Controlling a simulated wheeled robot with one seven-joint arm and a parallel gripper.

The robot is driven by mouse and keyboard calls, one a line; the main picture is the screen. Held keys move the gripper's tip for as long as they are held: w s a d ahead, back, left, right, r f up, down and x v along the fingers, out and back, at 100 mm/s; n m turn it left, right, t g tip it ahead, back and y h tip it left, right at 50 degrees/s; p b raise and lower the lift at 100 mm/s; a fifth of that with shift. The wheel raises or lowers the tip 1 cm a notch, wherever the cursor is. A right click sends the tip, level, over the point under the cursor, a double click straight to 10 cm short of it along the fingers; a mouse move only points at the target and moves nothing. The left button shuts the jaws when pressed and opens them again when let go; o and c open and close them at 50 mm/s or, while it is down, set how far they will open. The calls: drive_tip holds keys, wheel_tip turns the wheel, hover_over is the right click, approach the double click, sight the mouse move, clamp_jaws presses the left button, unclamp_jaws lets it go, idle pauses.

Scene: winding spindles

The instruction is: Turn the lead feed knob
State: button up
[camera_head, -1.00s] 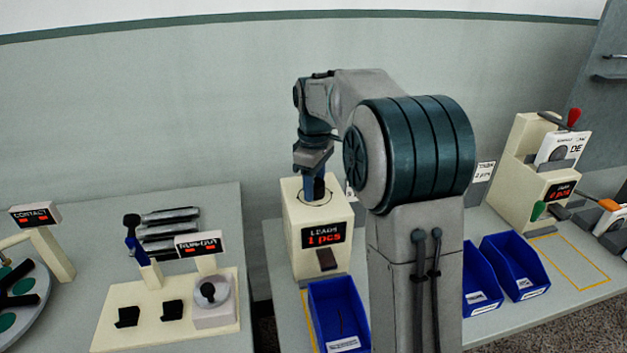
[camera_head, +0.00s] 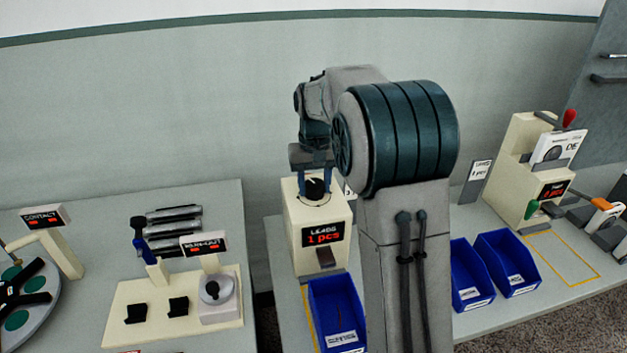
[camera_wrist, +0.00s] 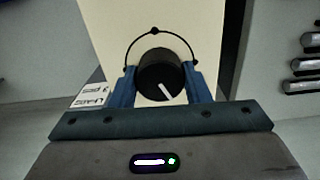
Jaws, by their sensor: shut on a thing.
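The lead feed knob is a round black knob (camera_head: 315,188) with a white pointer line, on top of the cream lead feeder (camera_head: 307,262). The feeder's front display (camera_head: 323,233) reads "LEADS 1 pcs" in red. In the wrist view the knob (camera_wrist: 159,72) sits between the two blue fingers of my gripper (camera_wrist: 160,88), and its white line points down and slightly right. My gripper is shut on the knob, one finger on each side. In the head view my gripper (camera_head: 315,183) comes down on the knob from above.
Two more blue bins (camera_head: 487,268) stand to the right. On the left table are a cream fixture (camera_head: 172,307) with a "RUN-OUT" sign and a round plate with green discs (camera_head: 30,300).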

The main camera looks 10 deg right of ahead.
sight(314, 182)
drive_tip(key=m+p, duration=0.1)
drive_tip(key=m, duration=0.3)
drive_tip(key=shift+r+m, duration=0.1)
drive_tip(key=shift+m, duration=0.2)
idle(0.3)
drive_tip(key=o, duration=1)
wheel_tip(314, 182, up, 14)
idle(0.3)
